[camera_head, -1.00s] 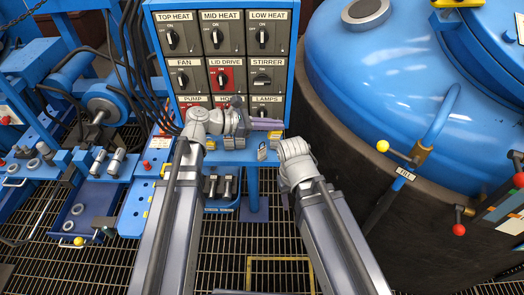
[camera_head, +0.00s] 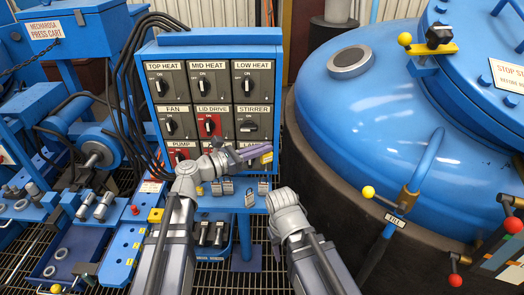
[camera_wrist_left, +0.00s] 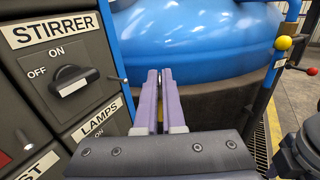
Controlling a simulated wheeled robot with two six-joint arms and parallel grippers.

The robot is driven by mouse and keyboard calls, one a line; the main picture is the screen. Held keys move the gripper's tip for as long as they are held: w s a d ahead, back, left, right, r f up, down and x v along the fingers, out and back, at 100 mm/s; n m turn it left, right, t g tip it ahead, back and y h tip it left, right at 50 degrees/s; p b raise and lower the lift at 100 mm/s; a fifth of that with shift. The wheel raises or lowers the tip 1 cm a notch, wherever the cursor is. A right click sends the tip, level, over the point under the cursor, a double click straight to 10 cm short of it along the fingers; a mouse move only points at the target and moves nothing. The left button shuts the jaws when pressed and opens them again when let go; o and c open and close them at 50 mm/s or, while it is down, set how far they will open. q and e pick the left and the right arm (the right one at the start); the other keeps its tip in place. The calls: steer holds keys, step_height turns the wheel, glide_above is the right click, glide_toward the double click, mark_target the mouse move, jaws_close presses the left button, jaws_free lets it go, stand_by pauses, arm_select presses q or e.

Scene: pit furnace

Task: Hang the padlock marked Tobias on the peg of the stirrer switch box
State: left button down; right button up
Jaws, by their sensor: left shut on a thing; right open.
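The stirrer switch box (camera_head: 249,118) is on the right of the panel's middle row. Its knob lies crosswise in the head view and shows large in the left wrist view (camera_wrist_left: 75,80). My left gripper (camera_head: 262,153) is below this box, in front of the lamps box, pointing right. It is shut on a small yellow padlock (camera_head: 267,157) at its fingertips; its marking cannot be read. The left wrist view shows the closed fingers (camera_wrist_left: 159,95), with the padlock not clear there. My right gripper (camera_head: 284,203) is lower right, open, its fingers mostly hidden.
Several small padlocks (camera_head: 227,188) lie on the blue shelf under the switch panel. A tag (camera_head: 250,199) hangs at the shelf front. The large blue furnace lid (camera_head: 375,105) is close on the right. Black cables (camera_head: 120,75) run down the panel's left side.

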arm_select(q)
steer(key=shift+w+f+b, duration=0.25)
steer(key=shift+w+b, duration=0.05)
steer(key=shift+w, duration=1.5)
steer(key=shift+w+f+b, duration=0.2)
steer(key=shift+w+b, duration=0.1)
steer(key=shift+w, duration=1.45)
steer(key=shift+w+a, duration=0.1)
steer(key=c, duration=1.1)
jaws_free()
steer(key=shift+c, duration=0.2)
steer(key=shift+o, duration=1)
steer(key=shift+s+a, duration=0.45)
steer(key=shift+a, duration=0.1)
steer(key=v, duration=0.6)
steer(key=shift+s+a+r, duration=0.2)
steer(key=shift+s+a, duration=0.05)
steer(key=shift+s, duration=0.1)
